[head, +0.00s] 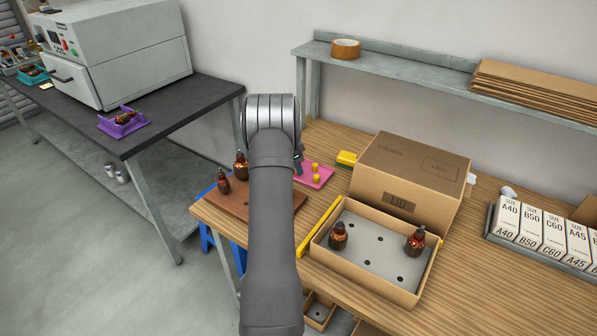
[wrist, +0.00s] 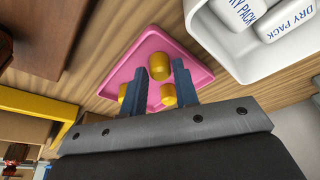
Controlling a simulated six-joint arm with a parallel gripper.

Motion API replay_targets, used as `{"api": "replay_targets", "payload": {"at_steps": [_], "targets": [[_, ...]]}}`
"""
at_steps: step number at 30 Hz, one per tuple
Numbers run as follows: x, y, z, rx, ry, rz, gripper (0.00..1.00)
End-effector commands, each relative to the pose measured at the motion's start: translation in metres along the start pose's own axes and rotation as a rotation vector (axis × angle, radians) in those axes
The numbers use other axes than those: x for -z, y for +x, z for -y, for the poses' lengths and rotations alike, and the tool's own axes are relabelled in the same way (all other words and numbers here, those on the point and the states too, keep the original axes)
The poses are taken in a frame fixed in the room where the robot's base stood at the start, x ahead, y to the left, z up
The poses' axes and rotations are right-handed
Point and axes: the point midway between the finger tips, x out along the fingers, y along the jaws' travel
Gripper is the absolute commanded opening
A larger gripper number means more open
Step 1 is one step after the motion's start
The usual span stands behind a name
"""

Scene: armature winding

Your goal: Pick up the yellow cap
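A shallow pink tray (head: 322,179) lies on the wooden bench, just right of my arm in the head view. Several small yellow caps (head: 316,169) stand in it. In the wrist view, one yellow cap (wrist: 159,65) shows between the tips of my gripper (wrist: 161,72). Another yellow cap (wrist: 168,95) is beside the right finger, and one more (wrist: 122,92) is partly hidden by the left finger. The two dark fingers are apart, with nothing visibly clamped. Whether they are at cap height is unclear. In the head view, my arm hides most of the gripper.
A brown board (head: 225,197) with copper-wound parts stands left of my arm. An open carton (head: 362,278) with two such parts and a closed cardboard box (head: 410,175) are to the right. A white DRY PACK bin (wrist: 215,45) sits close to the tray.

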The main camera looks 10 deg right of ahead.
Motion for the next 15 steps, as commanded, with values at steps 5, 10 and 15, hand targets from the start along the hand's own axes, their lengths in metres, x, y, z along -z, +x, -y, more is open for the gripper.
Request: {"api": "replay_targets", "payload": {"at_steps": [5, 10, 15], "targets": [[0.0003, 0.0094, 0.0002, 0.002, 0.000, -0.001, 0.28], [0.0004, 0.0090, 0.0000, 0.002, 0.000, -0.001, 0.18], [0.0004, 0.0089, 0.0000, 0.001, 0.000, -0.001, 0.00]]}}
